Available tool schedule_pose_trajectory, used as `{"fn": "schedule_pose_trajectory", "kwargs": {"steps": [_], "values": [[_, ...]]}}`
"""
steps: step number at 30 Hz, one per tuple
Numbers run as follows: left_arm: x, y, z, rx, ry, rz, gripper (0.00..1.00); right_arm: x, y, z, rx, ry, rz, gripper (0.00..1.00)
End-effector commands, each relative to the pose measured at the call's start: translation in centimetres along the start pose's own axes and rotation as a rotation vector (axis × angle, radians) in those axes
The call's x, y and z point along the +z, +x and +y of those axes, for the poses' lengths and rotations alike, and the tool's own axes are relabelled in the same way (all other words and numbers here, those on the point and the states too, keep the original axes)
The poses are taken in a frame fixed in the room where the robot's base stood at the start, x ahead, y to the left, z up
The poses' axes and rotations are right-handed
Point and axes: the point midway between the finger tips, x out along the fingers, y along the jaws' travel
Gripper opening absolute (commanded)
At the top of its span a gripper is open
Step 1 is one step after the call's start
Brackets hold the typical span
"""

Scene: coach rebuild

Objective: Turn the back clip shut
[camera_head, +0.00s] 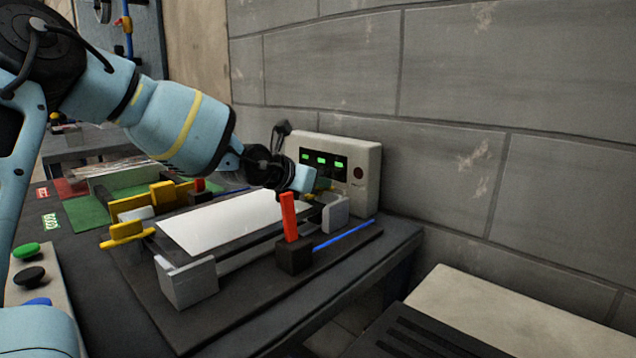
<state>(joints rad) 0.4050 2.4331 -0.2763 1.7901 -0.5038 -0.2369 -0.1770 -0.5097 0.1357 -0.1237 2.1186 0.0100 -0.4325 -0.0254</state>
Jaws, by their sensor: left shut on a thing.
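My left gripper (304,181) reaches in from the left over the far end of the fixture (190,284). It is shut on the back clip (321,190), of which only a small yellowish part shows beside the fingers. The clip's exact angle is hidden by the gripper. A white flat panel (218,224) lies in the fixture between grey end blocks. A red lever (289,216) stands nearly upright on a dark block at the fixture's right side. My right gripper is not in view.
A pale box with green lit displays (326,161) stands behind the fixture, close to my left gripper. A grey block wall (480,110) rises behind it. A blue rod (344,235) lies right of the lever. A button panel (30,268) is at the left.

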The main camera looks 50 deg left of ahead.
Motion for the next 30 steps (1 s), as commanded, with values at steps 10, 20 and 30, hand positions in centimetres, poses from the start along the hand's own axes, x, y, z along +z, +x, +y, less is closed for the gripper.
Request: {"fn": "schedule_pose_trajectory", "kwargs": {"steps": [10,20,30], "values": [[-0.1,0.0,0.0,-0.002,-0.001,0.002,0.31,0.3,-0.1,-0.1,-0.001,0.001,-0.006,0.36],[0.1,-0.7,0.0,-0.002,0.0,-0.001,0.31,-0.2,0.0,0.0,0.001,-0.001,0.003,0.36],[0.2,-5.7,-0.1,-0.002,-0.002,-0.001,0.31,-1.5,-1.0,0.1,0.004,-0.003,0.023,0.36]]}}
